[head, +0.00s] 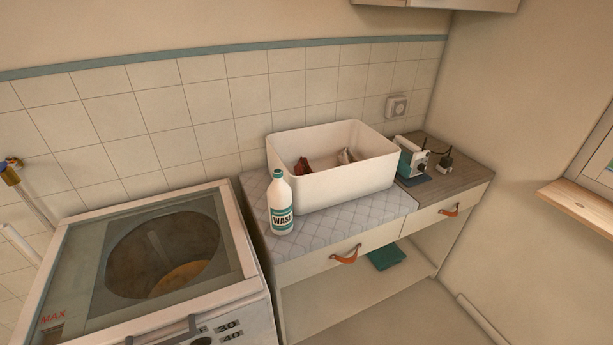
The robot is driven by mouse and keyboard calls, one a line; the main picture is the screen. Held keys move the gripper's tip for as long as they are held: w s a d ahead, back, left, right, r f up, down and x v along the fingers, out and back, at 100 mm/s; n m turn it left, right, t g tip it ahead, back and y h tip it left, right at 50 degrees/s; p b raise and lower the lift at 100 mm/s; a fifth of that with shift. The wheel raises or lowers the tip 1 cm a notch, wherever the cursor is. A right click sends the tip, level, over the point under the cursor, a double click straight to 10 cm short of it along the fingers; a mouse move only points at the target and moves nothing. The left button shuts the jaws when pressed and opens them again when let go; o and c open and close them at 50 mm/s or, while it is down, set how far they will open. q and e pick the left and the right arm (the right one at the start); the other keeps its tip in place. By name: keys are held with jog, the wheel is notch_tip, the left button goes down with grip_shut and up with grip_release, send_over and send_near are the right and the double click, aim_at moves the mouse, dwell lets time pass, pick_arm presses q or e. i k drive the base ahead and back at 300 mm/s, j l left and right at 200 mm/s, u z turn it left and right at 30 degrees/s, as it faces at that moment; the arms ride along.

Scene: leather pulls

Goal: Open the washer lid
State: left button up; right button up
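The washer (258,308) stands at the lower left, seen from above. Its lid (85,262) is a pale frame around a see-through pane, and it lies flat over the top, looking shut. The round drum opening shows through the pane, with something orange-brown low inside. Red "MAX" lettering shows at the pane's front left corner. A dark bar handle (163,333) shows on the washer's front edge, partly cut off by the bottom of the picture. Neither of my grippers is in view.
A counter (330,236) with orange leather pulls stands right of the washer. On it are a white WASH bottle (281,205), a white bin (350,188) with reddish items, and a small device (411,160). Pipes (32,200) rise left of the washer. The space above the lid is clear.

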aim_at(23, 332)
jog(key=j+u, duration=0.1)
jog(key=u, duration=1.4)
